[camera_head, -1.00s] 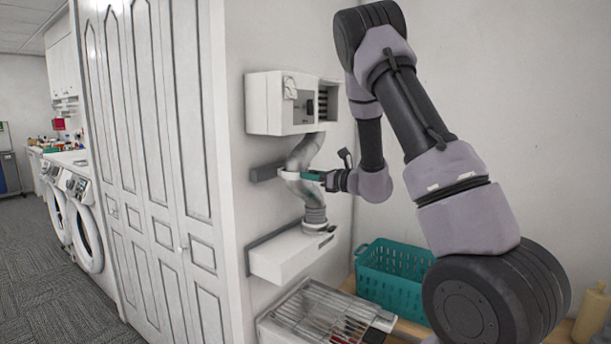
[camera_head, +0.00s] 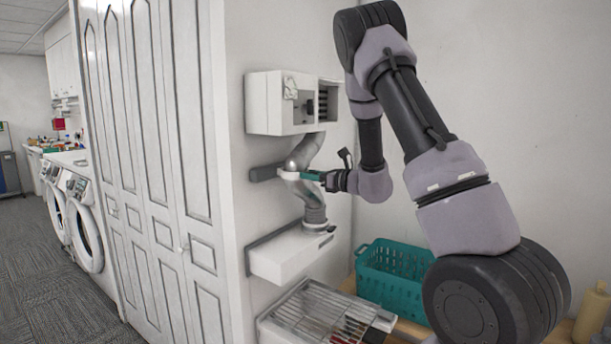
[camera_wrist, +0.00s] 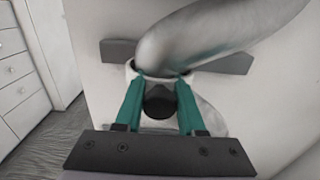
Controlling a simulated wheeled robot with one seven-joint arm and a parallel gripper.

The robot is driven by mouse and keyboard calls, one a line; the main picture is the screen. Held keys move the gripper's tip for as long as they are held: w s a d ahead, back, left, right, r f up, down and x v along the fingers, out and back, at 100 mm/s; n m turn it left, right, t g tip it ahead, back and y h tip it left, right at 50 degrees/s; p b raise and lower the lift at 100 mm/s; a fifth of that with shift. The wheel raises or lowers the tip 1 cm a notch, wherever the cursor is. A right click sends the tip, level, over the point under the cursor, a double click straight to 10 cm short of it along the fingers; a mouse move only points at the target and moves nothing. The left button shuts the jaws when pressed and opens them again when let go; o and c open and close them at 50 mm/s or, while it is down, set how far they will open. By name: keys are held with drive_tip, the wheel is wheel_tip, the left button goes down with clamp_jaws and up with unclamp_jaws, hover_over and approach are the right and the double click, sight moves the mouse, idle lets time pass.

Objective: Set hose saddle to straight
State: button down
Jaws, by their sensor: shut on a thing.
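A grey flexible hose (camera_head: 300,158) runs from a white wall box (camera_head: 283,103) down to a white lower box (camera_head: 292,254). It bends along the way and is not straight. A white saddle (camera_head: 289,175) sits around the middle of the hose, in front of a dark grey wall rail (camera_head: 264,172). My gripper (camera_head: 312,175) reaches in from the right with its green fingers shut on the saddle. In the wrist view the two green fingers (camera_wrist: 160,92) sit at the saddle's white rim (camera_wrist: 147,118), with a dark round knob (camera_wrist: 159,101) between them. The hose (camera_wrist: 215,32) passes just beyond.
A teal basket (camera_head: 391,275) stands on the wooden surface below my arm. A wire rack (camera_head: 320,313) lies in front of it. A tall white cupboard (camera_head: 150,160) stands close on the left. A beige bottle (camera_head: 591,312) is at the far right.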

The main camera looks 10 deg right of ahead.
drive_tip(key=w+d, duration=0.8)
drive_tip(key=d, duration=0.1)
drive_tip(key=shift+w, duration=0.35)
drive_tip(key=shift+r, duration=0.1)
drive_tip(key=c, duration=0.5)
unclamp_jaws()
drive_tip(key=shift+w, duration=0.1)
drive_tip(key=shift+c, duration=0.2)
drive_tip(key=v, duration=1)
drive_tip(key=shift+s+d, duration=0.25)
drive_tip(key=shift+s, duration=0.05)
